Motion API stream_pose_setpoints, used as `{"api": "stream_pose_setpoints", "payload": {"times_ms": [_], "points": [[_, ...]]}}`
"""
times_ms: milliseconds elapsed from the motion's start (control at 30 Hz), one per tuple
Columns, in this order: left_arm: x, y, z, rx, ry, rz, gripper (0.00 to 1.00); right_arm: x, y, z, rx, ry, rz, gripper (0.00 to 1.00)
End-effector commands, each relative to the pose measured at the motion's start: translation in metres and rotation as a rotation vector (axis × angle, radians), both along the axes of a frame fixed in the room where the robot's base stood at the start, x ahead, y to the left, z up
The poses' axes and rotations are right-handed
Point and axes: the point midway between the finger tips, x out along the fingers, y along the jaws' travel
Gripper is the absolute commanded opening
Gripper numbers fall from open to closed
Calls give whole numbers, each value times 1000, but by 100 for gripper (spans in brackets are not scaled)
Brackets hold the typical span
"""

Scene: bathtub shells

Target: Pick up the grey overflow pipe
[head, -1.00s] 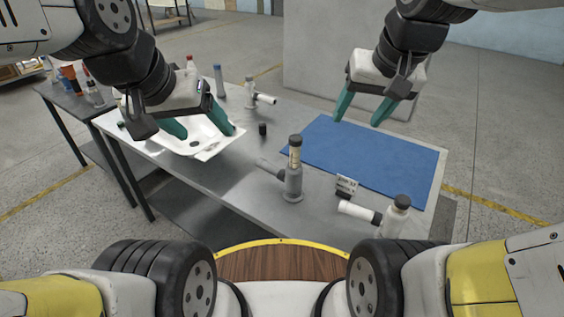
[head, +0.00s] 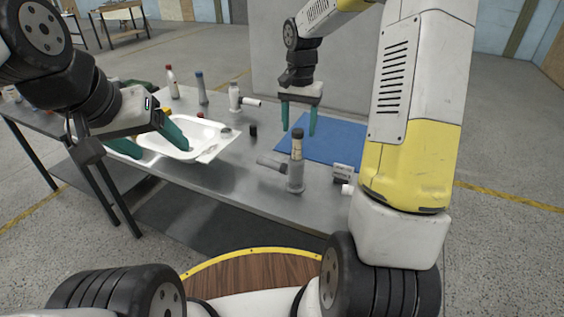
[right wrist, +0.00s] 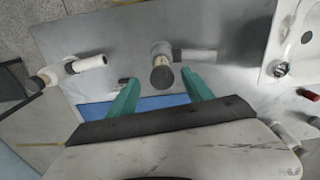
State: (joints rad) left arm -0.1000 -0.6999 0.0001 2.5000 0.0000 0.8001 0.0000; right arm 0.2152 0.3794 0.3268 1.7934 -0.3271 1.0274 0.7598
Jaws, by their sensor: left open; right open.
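The grey overflow pipe (head: 295,179) stands upright on the metal table, with a dark cap, an amber band near its top and a grey side arm pointing left. In the right wrist view the pipe (right wrist: 162,76) shows from above, between the fingertips in the picture, its side arm pointing right. My right gripper (head: 299,132) is open and empty, its green fingers pointing down near the pipe's top; contact does not show. My left gripper (head: 164,152) is open over the white bathtub shell (head: 215,148).
A blue mat (head: 335,140) lies right of the pipe. A white pipe (head: 235,97) and a small black piece (head: 253,131) stand behind. Another white pipe (right wrist: 90,63) shows in the right wrist view. Bottles stand at the back left.

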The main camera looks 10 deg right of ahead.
Motion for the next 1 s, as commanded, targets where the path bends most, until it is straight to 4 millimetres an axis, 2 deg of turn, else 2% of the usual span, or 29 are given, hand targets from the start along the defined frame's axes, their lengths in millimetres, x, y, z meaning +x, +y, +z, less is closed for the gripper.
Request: {"api": "stream_pose_setpoints", "payload": {"times_ms": [333,467,667,767,900,1000], "points": [[0,0,0,0,0,0,71,2,2,-48,1,3,2,59],[0,0,0,0,0,0,71,3,2,-56,0,0,3,59],[0,0,0,0,0,0,71,3,2,-57,0,-1,3,59],[0,0,0,0,0,0,71,3,2,-57,0,-1,3,44],[0,0,0,0,0,0,71,3,2,-57,0,-1,3,16],[0,0,0,0,0,0,71,3,2,-57,0,-1,3,0]]}}
